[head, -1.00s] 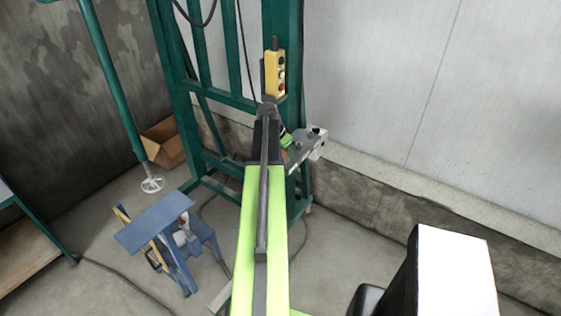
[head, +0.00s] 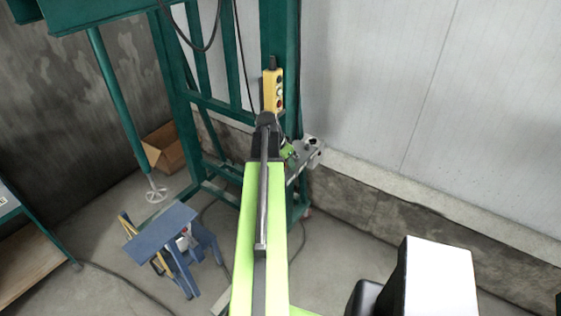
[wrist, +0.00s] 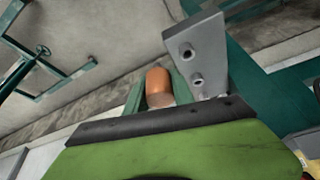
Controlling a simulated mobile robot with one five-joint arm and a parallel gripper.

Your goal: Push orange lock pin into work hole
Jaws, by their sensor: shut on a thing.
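The orange lock pin (wrist: 158,87) is a short cylinder in the middle of the wrist view. My gripper (wrist: 157,80) is shut on it, with a green finger on each side. A grey metal bracket with two round holes (wrist: 197,54) stands just right of the pin, close to the right finger. I cannot tell whether they touch. The pin appears outside both holes. In the head view the grey bracket (head: 311,151) shows beside the green frame, just right of my gripper (head: 289,153). The pin is not discernible there.
A green steel frame (head: 184,100) stands behind my arm, with a yellow button pendant (head: 273,90) hanging on it. A blue stand (head: 163,232) and a cardboard box (head: 167,153) are on the floor at left. A pale wall (head: 400,80) rises behind.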

